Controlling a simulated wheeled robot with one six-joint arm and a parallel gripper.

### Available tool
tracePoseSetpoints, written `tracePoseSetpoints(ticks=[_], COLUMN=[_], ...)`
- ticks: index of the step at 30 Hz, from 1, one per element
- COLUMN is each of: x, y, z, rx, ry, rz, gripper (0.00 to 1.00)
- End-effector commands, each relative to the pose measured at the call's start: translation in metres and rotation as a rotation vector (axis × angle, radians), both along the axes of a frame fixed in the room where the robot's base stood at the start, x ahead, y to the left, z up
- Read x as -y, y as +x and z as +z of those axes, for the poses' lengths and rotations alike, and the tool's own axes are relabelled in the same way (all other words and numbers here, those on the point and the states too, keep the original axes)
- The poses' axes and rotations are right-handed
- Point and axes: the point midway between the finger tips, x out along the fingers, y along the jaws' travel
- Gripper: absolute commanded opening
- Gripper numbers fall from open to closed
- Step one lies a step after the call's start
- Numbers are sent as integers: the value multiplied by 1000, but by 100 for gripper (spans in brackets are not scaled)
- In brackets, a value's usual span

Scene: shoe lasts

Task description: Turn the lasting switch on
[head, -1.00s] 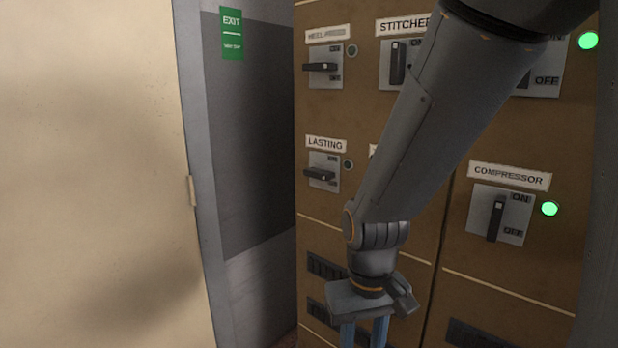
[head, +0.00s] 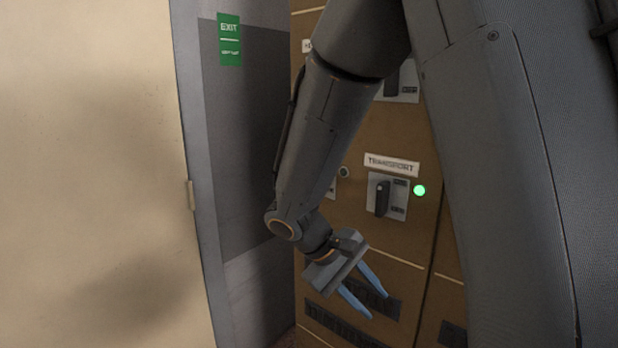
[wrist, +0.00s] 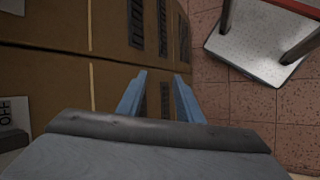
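The lasting switch is mostly hidden behind my arm in the head view. Only a sliver of its pale plate (head: 332,188) and its dark, unlit lamp (head: 344,172) show at the arm's right edge; its handle and label are covered. My gripper (head: 377,305) is below and to the right of it, in front of the cabinet's lower vents. Its two blue fingers are apart with nothing between them. The wrist view also shows the open fingers (wrist: 160,80), with the brown cabinet front beyond them.
The brown cabinet (head: 385,240) also carries a switch (head: 382,198) with a lit green lamp (head: 419,190). A door frame and a green exit sign (head: 230,40) are at left.

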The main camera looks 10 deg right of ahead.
Motion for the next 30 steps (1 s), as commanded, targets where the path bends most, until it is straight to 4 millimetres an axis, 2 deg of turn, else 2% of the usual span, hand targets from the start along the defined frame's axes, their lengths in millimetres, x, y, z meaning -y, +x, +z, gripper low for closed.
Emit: tracePoseSetpoints(ticks=[1, 5, 6, 9, 12, 16, 20, 23, 30], x=[0, -9, -16, -44, -77, -110, -122, -115, -84], y=[22, 88, 110, 158, 194, 220, 230, 235, 256], z=[14, 53, 67, 99, 126, 148, 156, 158, 158], rx=[15, 127, 176, 319, 460, 592, 646, 650, 647], ry=[-96, -348, -420, -575, -684, -759, -785, -788, -787], rz=[54, 183, 225, 321, 400, 465, 489, 488, 486], gripper=[33, 33, 33, 33, 33, 33, 33, 33, 33])
